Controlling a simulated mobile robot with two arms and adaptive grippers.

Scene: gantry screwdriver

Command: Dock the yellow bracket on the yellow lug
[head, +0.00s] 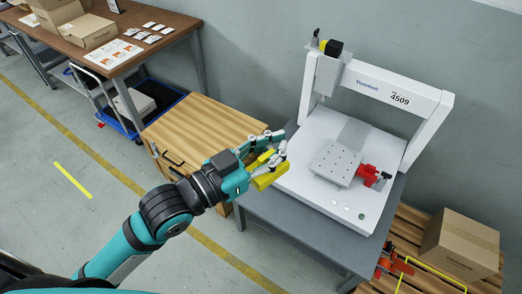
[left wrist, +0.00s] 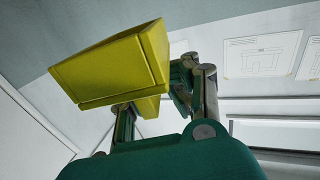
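The yellow bracket (head: 266,179) is held in my left gripper (head: 274,160), over the left front edge of the white gantry machine's base (head: 330,205). My right gripper is not in view.
A perforated plate (head: 336,163) and a red part (head: 368,174) sit on the machine base. A wooden-topped cabinet (head: 195,125) stands to the left. A cardboard box (head: 460,245) and orange tools (head: 393,264) lie on a pallet at lower right.

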